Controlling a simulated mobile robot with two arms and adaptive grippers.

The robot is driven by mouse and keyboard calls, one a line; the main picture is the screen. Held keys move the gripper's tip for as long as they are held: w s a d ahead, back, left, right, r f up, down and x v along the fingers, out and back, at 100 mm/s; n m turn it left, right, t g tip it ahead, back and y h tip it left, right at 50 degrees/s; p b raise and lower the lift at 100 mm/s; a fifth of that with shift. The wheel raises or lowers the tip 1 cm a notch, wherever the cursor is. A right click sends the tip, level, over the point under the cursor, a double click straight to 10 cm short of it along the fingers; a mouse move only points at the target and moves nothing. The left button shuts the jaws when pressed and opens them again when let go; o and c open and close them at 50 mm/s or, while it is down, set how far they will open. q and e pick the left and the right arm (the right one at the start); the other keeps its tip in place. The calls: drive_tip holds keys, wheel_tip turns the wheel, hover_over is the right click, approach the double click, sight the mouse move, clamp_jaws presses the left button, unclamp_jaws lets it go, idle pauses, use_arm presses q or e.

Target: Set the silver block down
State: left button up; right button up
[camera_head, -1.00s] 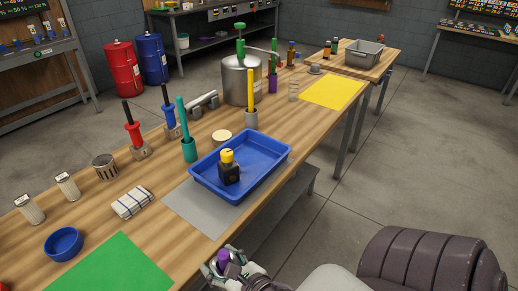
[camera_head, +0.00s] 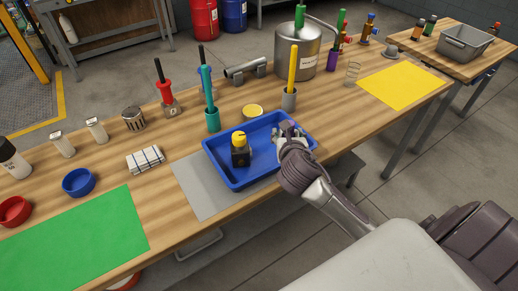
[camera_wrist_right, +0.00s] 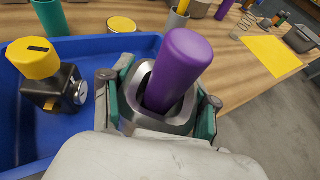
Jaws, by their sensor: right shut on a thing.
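My right gripper (camera_wrist_right: 160,118) is shut on the silver block (camera_wrist_right: 135,82), with green-padded fingers on either side of it. A purple cylinder (camera_wrist_right: 182,62) stands up from the block's opening. In the head view my right gripper (camera_head: 288,130) is over the right part of the blue tray (camera_head: 228,184); the block is mostly hidden there. I cannot tell whether the block touches the tray. My left gripper is not in view.
A grey mat (camera_head: 205,200) lies under and left of the tray. A grey holder with a yellow stick (camera_head: 289,98), a teal holder (camera_head: 212,120) and a round yellow-topped tin (camera_head: 253,111) stand behind it. A yellow mat (camera_head: 400,85) lies at the right.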

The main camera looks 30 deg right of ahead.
drive_tip(key=w+d+r+h, duration=0.1)
drive_tip(key=w+d, duration=0.1)
drive_tip(key=d, duration=0.1)
hover_over(272, 127)
drive_tip(key=s+a, duration=0.2)
drive_tip(key=s, duration=0.2)
drive_tip(key=shift+m, duration=0.4)
drive_tip(key=f, duration=0.3)
drive_tip(key=f+b, duration=0.1)
drive_tip(key=f, duration=0.2)
drive_tip(key=shift+w+f, duration=0.2)
drive_tip(key=shift+f, duration=2.05)
drive_tip(key=o, duration=1.3)
drive_tip(key=shift+f, duration=0.15)
drive_tip(key=shift+o, duration=0.2)
